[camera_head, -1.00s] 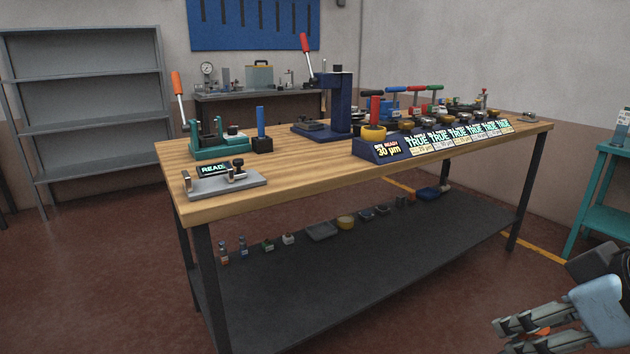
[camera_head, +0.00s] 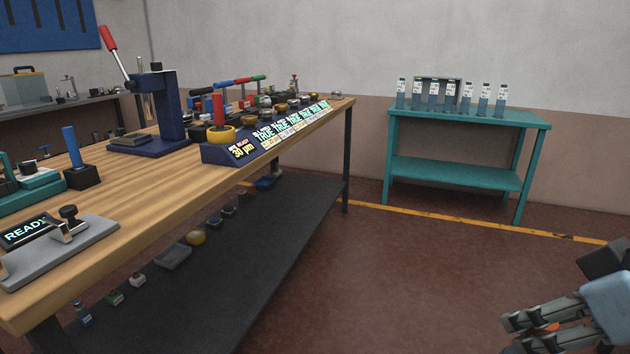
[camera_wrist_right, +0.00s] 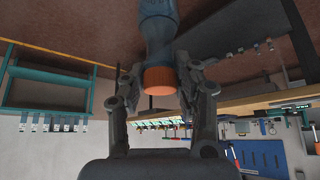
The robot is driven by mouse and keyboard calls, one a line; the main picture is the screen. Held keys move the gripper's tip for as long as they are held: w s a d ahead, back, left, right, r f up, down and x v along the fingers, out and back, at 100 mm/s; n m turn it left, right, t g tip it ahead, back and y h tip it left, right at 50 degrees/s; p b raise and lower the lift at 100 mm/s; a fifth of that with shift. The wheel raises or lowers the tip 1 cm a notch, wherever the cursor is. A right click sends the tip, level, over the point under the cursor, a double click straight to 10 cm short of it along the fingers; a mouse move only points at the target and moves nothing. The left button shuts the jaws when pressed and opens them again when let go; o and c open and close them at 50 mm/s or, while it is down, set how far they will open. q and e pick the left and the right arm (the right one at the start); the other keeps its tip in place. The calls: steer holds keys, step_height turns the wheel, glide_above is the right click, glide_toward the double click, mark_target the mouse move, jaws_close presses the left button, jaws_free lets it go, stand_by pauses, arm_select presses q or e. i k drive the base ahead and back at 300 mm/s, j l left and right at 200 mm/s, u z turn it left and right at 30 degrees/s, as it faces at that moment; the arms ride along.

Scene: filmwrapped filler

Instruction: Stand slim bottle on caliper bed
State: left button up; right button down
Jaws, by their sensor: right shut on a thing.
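My right gripper (camera_head: 518,334) is at the lower right of the head view, out over the floor and apart from the bench. It is shut on a slim blue bottle (camera_wrist_right: 158,30) with an orange cap (camera_wrist_right: 159,80), seen between the fingers in the right wrist view. In the head view only a bit of orange (camera_head: 548,328) shows between the fingers. A grey flat bed (camera_head: 70,250) with a black knob and a READY display (camera_head: 27,230) sits at the bench's front left corner; it looks like the caliper bed. Its top shows no bottle. My left gripper is not in view.
The wooden bench (camera_head: 150,205) carries a blue press (camera_head: 168,110), a blue post (camera_head: 72,148) and a row of lit displays (camera_head: 290,125). Its dark lower shelf (camera_head: 250,260) holds small items. A teal stand (camera_head: 455,170) bears several labelled bottles. Floor between is clear.

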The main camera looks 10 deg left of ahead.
mark_target(29, 257)
steer(key=k+j, duration=0.1)
steer(key=j, duration=1.55)
steer(key=k+j, duration=0.15)
steer(key=j, duration=0.7)
steer(key=k+j, duration=0.1)
steer(key=j, duration=0.7)
